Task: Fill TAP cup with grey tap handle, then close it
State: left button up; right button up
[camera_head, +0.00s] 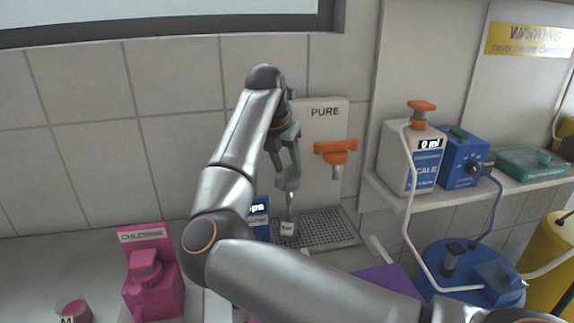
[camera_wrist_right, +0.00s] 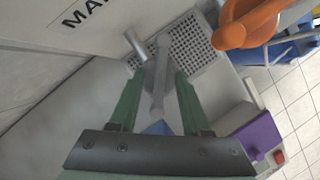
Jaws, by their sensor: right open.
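In the right wrist view the grey tap handle (camera_wrist_right: 160,80) lies between the green fingers. My right gripper (camera_head: 284,160) is open around or just above it; I cannot tell whether either finger touches. A narrow grey vertical shape, spout or water stream, drops below the handle towards a small cup with a label (camera_head: 288,230) on the drain grate (camera_head: 325,232). The cup's fill level cannot be made out. My left gripper is not in view.
An orange tap handle (camera_head: 336,151) is close on the right of my gripper. A pink dispenser (camera_head: 152,285) stands at left. A scale unit (camera_head: 412,160) and a blue device (camera_head: 462,158) sit on the right shelf. A purple box (camera_head: 388,283) is at the front.

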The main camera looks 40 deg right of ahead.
jog(key=shift+r, duration=0.1)
jog(key=v, duration=1.2)
jog(key=shift+r, duration=0.15)
jog(key=shift+s+a, duration=0.1)
jog(key=shift+s, duration=0.05)
